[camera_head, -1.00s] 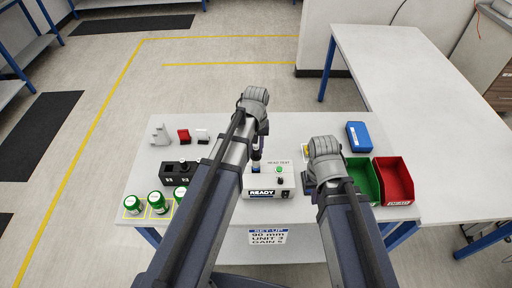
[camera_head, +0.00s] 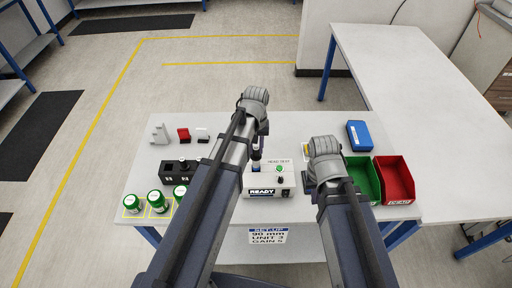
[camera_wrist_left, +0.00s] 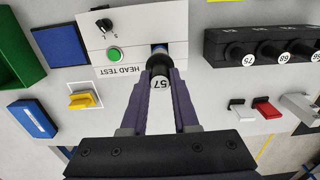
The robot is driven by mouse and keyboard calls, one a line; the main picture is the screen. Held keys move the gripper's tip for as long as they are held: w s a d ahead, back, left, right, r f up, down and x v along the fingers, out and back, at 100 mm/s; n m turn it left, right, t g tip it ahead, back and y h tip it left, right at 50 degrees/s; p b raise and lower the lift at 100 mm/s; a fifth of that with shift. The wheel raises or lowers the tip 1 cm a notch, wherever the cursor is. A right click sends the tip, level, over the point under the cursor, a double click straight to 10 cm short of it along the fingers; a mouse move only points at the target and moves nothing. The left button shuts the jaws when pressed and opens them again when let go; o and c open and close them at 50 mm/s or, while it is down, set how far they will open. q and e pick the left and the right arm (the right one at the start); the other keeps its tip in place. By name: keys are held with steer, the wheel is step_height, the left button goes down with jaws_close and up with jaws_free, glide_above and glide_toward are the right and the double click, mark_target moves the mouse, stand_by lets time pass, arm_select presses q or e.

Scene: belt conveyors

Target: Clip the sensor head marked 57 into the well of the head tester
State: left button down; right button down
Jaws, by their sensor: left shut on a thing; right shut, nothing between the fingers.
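The sensor head marked 57 (camera_wrist_left: 158,67) is dark with a white number label. My left gripper (camera_wrist_left: 160,80) is shut on it. The head tester (camera_wrist_left: 125,40) is a white box with a green button, a black knob and a READY display; it also shows in the head view (camera_head: 285,182). The held head (camera_head: 256,157) is upright at the tester's left part. The head and fingers cover most of the well, so I cannot tell how deep the head sits. My right gripper (camera_head: 308,182) is shut and empty, right of the tester, partly hidden by its wrist.
A black rack (camera_head: 172,180) with other heads stands left of the tester. Several green cans (camera_head: 157,202) stand front left. Green (camera_head: 361,178) and red (camera_head: 394,183) bins and a blue box (camera_head: 359,136) are at the right.

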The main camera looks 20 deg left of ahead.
mark_target(256, 159)
arm_select(q)
steer(key=shift+f+b, duration=0.95)
steer(key=shift+f, duration=0.1)
steer(key=shift+f+b, duration=0.4)
steer(key=shift+f, duration=0.05)
steer(key=shift+f+b, duration=0.9)
steer(key=shift+b, duration=0.05)
steer(key=shift+f, duration=0.2)
steer(key=shift+f+b, duration=0.75)
steer(key=shift+b, duration=0.2)
steer(key=shift+f, duration=0.25)
stand_by(0.3)
steer(key=c, duration=0.6)
jaws_free()
